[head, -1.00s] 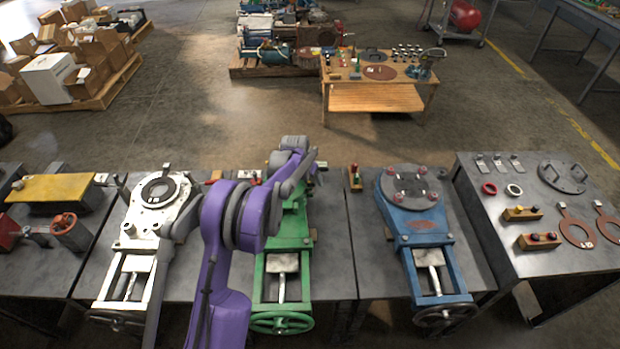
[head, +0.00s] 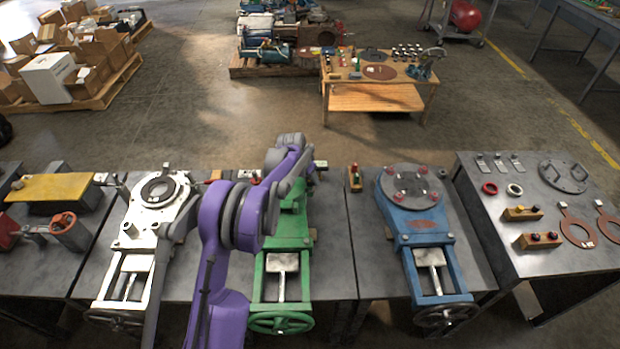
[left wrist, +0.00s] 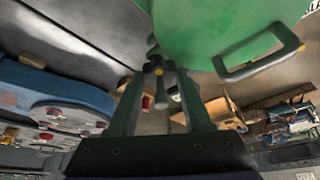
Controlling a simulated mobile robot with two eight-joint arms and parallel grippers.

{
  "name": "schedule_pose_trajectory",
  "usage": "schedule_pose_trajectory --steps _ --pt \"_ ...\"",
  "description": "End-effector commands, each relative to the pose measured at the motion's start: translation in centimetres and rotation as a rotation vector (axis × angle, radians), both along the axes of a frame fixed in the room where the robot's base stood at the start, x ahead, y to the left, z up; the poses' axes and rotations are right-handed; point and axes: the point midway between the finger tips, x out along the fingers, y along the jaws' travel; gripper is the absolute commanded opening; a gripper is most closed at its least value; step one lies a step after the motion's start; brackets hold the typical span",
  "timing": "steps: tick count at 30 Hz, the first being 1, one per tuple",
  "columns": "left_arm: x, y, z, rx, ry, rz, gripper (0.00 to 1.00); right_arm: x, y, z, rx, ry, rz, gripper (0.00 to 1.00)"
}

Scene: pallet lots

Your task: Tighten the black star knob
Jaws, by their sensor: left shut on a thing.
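The black star knob (left wrist: 158,62) shows in the left wrist view beside a green rounded body (left wrist: 225,30), part of the green valve. My left gripper (left wrist: 158,72) is shut on the knob, its two dark fingers on either side. A small yellow spot shows near the knob's middle. In the head view the green valve (head: 283,230) stands on the middle bench, and my purple left arm reaches across to its far end. The knob and fingertips are hard to make out there, largely hidden by the arm. My right gripper is not in view.
A white valve (head: 155,205) stands left of the green one and a blue valve (head: 420,220) stands right of it. A bench (head: 510,225) with rings and small blocks is at the far right. The floor behind the benches is clear up to a wooden table (head: 375,98).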

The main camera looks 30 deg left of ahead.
Motion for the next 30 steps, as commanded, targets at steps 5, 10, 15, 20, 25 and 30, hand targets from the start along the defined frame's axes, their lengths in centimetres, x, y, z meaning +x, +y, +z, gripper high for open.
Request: schedule_pose_trajectory --steps 5,10,15,20,25,30 --pt "0.01 0.19 -0.08 -0.001 0.0 -0.143 0.0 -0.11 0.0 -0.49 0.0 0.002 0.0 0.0" --pt "0.06 0.29 -0.06 -0.002 0.0 -0.305 0.0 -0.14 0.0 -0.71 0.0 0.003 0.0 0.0" --pt "0.14 0.37 -0.02 -0.001 0.0 -0.467 0.0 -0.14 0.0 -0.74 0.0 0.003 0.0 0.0" --pt "0.21 0.42 0.03 -0.001 0.0 -0.615 0.0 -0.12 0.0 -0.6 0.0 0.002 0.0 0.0" --pt "0.26 0.47 0.07 -0.001 -0.001 -0.755 0.0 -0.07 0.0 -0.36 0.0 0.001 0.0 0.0" --pt "0.3 0.52 0.06 -0.001 0.0 -0.865 0.0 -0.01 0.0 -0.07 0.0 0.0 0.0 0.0"
